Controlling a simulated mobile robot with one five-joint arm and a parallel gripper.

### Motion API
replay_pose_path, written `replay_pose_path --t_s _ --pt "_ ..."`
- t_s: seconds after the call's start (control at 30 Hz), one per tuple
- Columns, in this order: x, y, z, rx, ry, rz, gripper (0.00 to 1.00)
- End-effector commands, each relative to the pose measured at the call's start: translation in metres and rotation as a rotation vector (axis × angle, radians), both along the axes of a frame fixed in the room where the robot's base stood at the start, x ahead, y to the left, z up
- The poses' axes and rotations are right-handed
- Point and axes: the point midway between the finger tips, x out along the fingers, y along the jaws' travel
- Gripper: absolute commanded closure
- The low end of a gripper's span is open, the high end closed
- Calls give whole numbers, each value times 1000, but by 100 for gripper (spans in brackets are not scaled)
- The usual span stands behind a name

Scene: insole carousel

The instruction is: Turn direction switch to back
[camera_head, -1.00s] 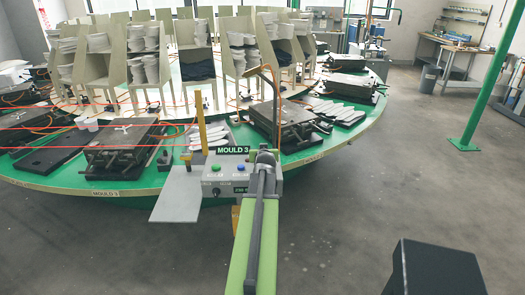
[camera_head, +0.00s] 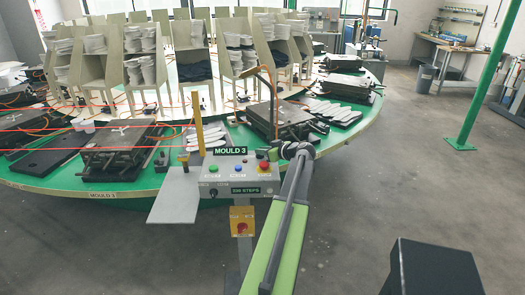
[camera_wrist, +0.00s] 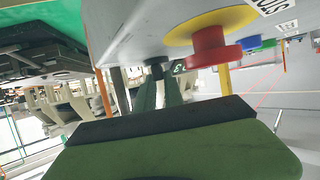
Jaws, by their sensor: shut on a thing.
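The grey control box (camera_head: 225,182) with the MOULD 3 sign (camera_head: 231,151) stands at the carousel's edge. Its face carries green (camera_head: 213,169), blue (camera_head: 238,168) and red (camera_head: 264,167) buttons and a black rotary knob (camera_head: 213,192). My gripper (camera_head: 277,151) is at the box's upper right side. In the wrist view its green fingers (camera_wrist: 158,92) are closed around a small dark knob (camera_wrist: 156,70) on the box's side. The red button on its yellow collar (camera_wrist: 216,48) is close by. I cannot read the knob's label or its turned position.
A yellow box with a red button (camera_head: 242,229) is on the post below. A grey shelf plate (camera_head: 175,205) sticks out left. A yellow post (camera_head: 199,130) and a bent rod (camera_head: 272,90) rise near the box. The floor at right is mostly clear.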

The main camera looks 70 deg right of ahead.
Motion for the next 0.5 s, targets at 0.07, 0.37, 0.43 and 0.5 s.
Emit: replay_pose_path --t_s 0.07,0.37,0.43,0.5 --pt "2 0 -2 3 5 29 100" --pt "2 2 -2 3 7 65 100" --pt "3 2 -2 2 7 66 100" --pt "3 2 -3 3 8 66 100"
